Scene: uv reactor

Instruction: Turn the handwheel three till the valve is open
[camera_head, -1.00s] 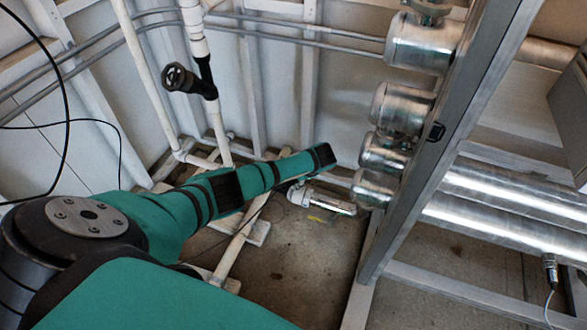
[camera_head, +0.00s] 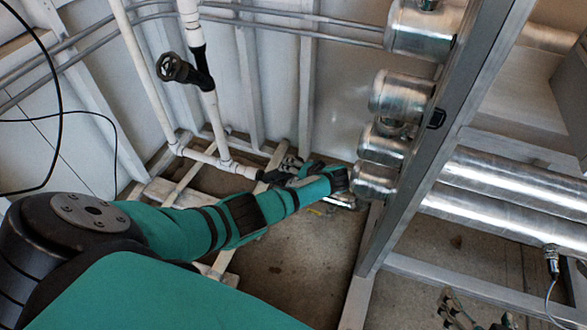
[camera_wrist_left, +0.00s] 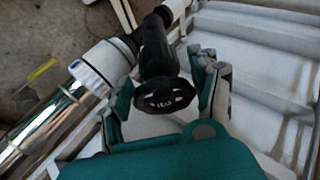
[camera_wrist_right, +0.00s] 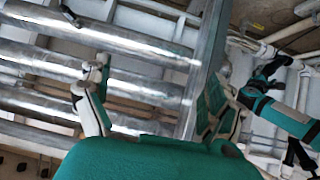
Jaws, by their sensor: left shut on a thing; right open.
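A black handwheel (camera_wrist_left: 165,95) on a black valve stem (camera_wrist_left: 158,45) sits between the fingers of my left gripper (camera_wrist_left: 163,82) in the left wrist view. My left gripper is shut on it, with a finger at each side of its rim. In the head view the left gripper (camera_head: 285,172) is low by the floor pipes, partly hidden by my wrist, and the held wheel is hard to make out.
Another black handwheel (camera_head: 171,68) stands out from a white vertical pipe (camera_head: 218,125). Shiny metal cylinders (camera_head: 400,95) and a grey frame post (camera_head: 450,120) stand close to the right of my left arm. Long metal tubes (camera_head: 510,185) lie beyond the post. Bare floor (camera_head: 310,260) is open in front.

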